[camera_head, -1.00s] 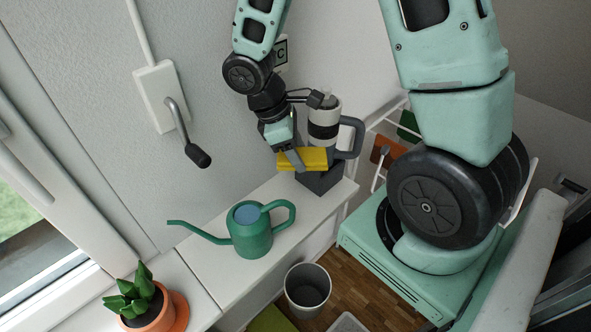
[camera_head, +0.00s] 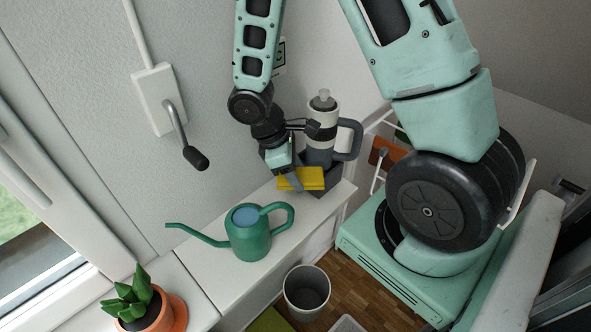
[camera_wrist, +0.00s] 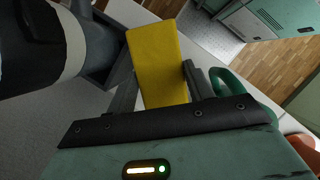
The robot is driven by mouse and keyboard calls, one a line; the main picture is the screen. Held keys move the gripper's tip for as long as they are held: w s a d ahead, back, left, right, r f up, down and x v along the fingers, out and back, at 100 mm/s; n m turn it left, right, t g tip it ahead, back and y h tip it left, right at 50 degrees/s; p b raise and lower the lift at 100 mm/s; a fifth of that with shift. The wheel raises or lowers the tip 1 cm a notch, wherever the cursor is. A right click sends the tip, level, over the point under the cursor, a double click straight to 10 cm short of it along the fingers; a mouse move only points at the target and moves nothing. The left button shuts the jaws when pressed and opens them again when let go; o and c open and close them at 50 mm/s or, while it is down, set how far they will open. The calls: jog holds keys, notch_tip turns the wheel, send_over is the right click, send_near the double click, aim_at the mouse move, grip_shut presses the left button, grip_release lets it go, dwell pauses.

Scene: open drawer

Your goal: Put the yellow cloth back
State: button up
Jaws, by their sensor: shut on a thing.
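The yellow cloth (camera_head: 303,178) is a folded flat block held in my gripper (camera_head: 291,179), just over the white ledge (camera_head: 225,283) near its far right end. In the wrist view the cloth (camera_wrist: 157,62) sits between the two dark fingers of my gripper (camera_wrist: 158,82), which are shut on it. A dark grey open box (camera_head: 334,186) stands on the ledge right behind the cloth. A grey and white bottle with a handle (camera_head: 322,135) stands in or behind that box; which one I cannot tell.
A green watering can (camera_head: 250,238) stands on the ledge left of my gripper. A potted plant (camera_head: 140,305) is at the lower left. A wall lever (camera_head: 178,128) juts out above. A grey bin (camera_head: 307,290) stands on the wooden floor below.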

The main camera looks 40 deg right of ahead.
jog(key=shift+f, duration=0.3)
jog(key=o, duration=0.9)
jog(key=shift+o, duration=0.2)
jog(key=shift+r, duration=0.15)
